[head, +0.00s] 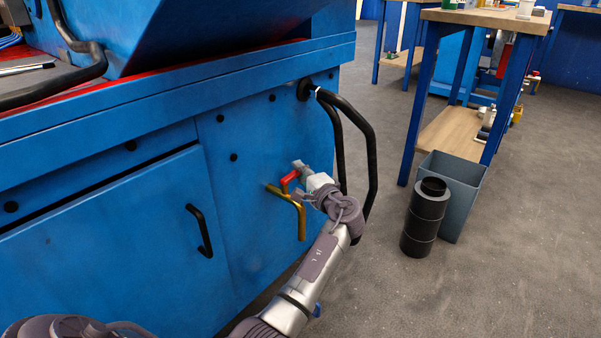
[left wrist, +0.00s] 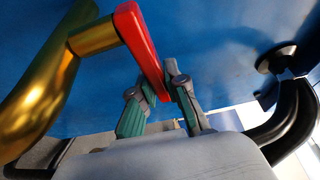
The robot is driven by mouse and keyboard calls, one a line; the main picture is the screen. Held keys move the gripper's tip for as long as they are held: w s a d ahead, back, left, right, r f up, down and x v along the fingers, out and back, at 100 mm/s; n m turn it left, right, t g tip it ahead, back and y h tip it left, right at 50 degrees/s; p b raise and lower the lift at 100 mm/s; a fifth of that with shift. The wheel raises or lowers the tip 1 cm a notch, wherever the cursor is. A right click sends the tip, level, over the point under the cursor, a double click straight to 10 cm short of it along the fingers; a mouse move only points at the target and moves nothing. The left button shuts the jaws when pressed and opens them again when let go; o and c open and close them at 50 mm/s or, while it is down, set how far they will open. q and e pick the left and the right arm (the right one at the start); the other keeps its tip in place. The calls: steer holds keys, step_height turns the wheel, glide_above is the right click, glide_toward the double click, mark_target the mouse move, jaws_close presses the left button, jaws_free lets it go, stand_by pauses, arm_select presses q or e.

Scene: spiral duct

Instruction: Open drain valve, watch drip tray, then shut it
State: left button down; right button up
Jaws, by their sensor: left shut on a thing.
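The drain valve is a brass pipe (head: 301,222) that comes out of the blue cabinet panel and bends downward. Its red lever handle (head: 289,179) sits on top of the brass. In the left wrist view the red handle (left wrist: 137,38) reaches from the brass pipe (left wrist: 42,95) to between my fingers. My left gripper (head: 299,174) is shut on the end of the red handle; it also shows in the left wrist view (left wrist: 163,85). I see no flow at the spout. No drip tray can be made out. My right gripper is not in view.
Black hoses (head: 365,145) hang from the cabinet just right of my left gripper. A black cylinder (head: 426,218) and a grey bin (head: 465,178) stand on the floor at right, by a workbench (head: 490,17). The floor at lower right is clear.

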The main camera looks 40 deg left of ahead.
arm_select(q)
steer(key=c, duration=1.2)
jaws_free()
steer(key=shift+o, duration=0.2)
steer(key=v, duration=1.2)
